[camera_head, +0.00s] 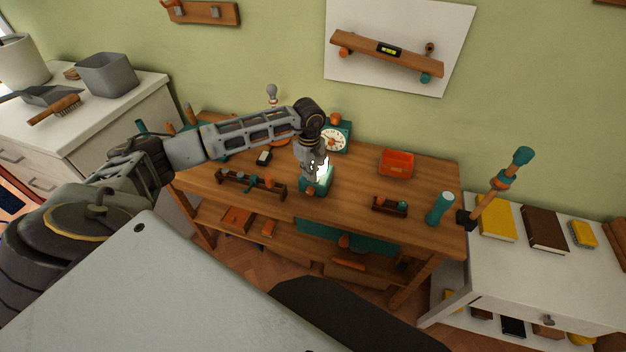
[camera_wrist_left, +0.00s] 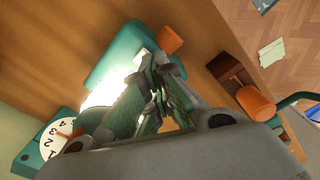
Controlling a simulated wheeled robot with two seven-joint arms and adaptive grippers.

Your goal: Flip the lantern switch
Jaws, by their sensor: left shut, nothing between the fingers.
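The lantern (camera_head: 318,186) stands on the wooden workbench, with a teal base and a bright white glowing part. In the left wrist view the lantern's teal body (camera_wrist_left: 118,50) is behind my fingers, with an orange knob (camera_wrist_left: 170,39) at its side. My left gripper (camera_head: 314,170) is shut and empty, reaching down from above right at the lantern. In the wrist view its fingertips (camera_wrist_left: 155,72) overlap the teal body near the knob; I cannot tell whether they touch. The fingers hide part of the lantern. My right gripper is not in view.
A teal clock (camera_head: 335,137) stands behind the lantern. A wooden rack (camera_head: 250,184) lies to the left. An orange bin (camera_head: 396,163), a small wooden holder (camera_head: 389,206) and a teal cylinder (camera_head: 440,208) are to the right. Bare bench top (camera_head: 352,192) lies just right of the lantern.

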